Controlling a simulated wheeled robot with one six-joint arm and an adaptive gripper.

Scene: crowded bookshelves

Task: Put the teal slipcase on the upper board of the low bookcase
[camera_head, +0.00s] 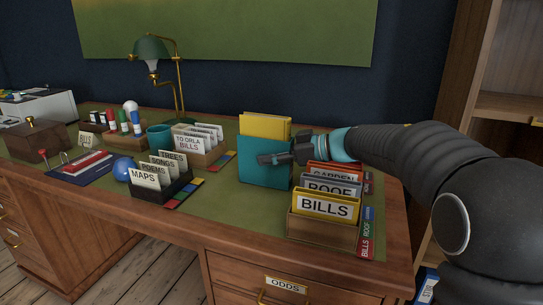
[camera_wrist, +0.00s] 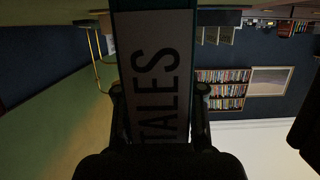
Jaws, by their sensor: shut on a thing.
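The teal slipcase (camera_head: 262,173) stands upright at the middle right of the green-topped desk, with a yellow book (camera_head: 265,125) rising out of its top. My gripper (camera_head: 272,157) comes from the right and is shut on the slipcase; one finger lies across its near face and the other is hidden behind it. In the wrist view the slipcase's pale label (camera_wrist: 155,75), reading TALES, fills the space between my fingers (camera_wrist: 160,95). I cannot tell whether the slipcase's base touches the desk. I cannot say for sure which furniture is the low bookcase.
A wooden file box marked BILLS (camera_head: 322,228) stands close to the right of the slipcase, under my arm. Card boxes (camera_head: 160,185), a blue ball (camera_head: 123,169), a teal cup (camera_head: 159,134) and a green lamp (camera_head: 151,50) stand left. Tall wooden shelving (camera_head: 510,105) is at right.

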